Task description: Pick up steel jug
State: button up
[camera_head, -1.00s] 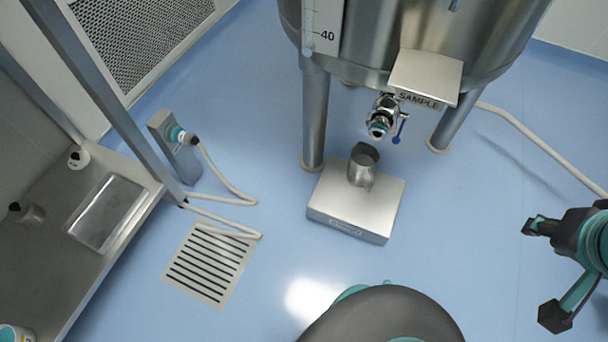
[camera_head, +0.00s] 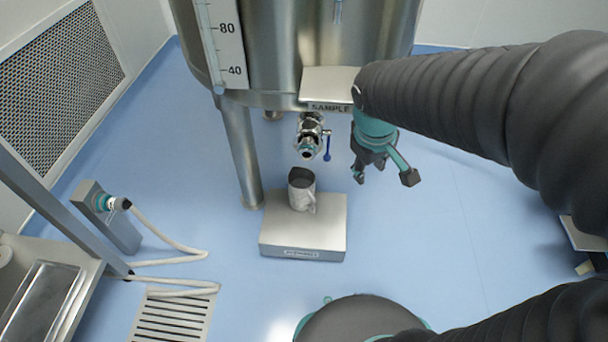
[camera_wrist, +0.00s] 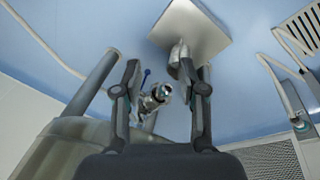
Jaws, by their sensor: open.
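The steel jug (camera_head: 301,188) stands upright on a low steel platform (camera_head: 322,232) under the tank's sample valve. Its handle faces the lower right. My gripper (camera_head: 387,181) is open and empty, to the right of the jug and apart from it. In the wrist view the jug (camera_wrist: 177,56) shows near the right finger of my gripper (camera_wrist: 157,75), partly hidden by it, with the platform (camera_wrist: 192,28) behind.
The sample valve (camera_head: 310,135) with a blue lever hangs just above the jug. A tank leg (camera_head: 240,150) stands to its left. A steel bench (camera_head: 45,290), a hose post (camera_head: 107,215) and a floor grate (camera_head: 172,318) are at left.

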jog(key=w+a+f+n+g+h+b, duration=0.1)
jog(key=w+a+f+n, duration=0.15)
jog(key=f, duration=0.35)
jog(key=w+a+f+n+b, duration=0.1)
jog(key=w+a+f+n, duration=0.2)
jog(key=f, duration=0.4)
jog(key=w+a+f+n+g+h+b, duration=0.1)
jog(key=a+f+n, duration=0.2)
jog(key=a+f, duration=0.25)
jog(key=n+t, duration=0.2)
jog(key=n, duration=0.7)
send_near(304, 194)
jog(key=s+d, duration=0.2)
jog(key=s, duration=0.2)
jog(key=shift+h, duration=0.3)
jog(key=b+x, duration=0.1)
jog(key=x, duration=0.3)
jog(key=b+x, duration=0.1)
jog(key=x, duration=0.4)
jog(key=b+x, duration=0.1)
jog(key=x, duration=0.4)
jog(key=shift+w+a+f, duration=0.1)
jog(key=shift+a, duration=0.25)
grip_shut()
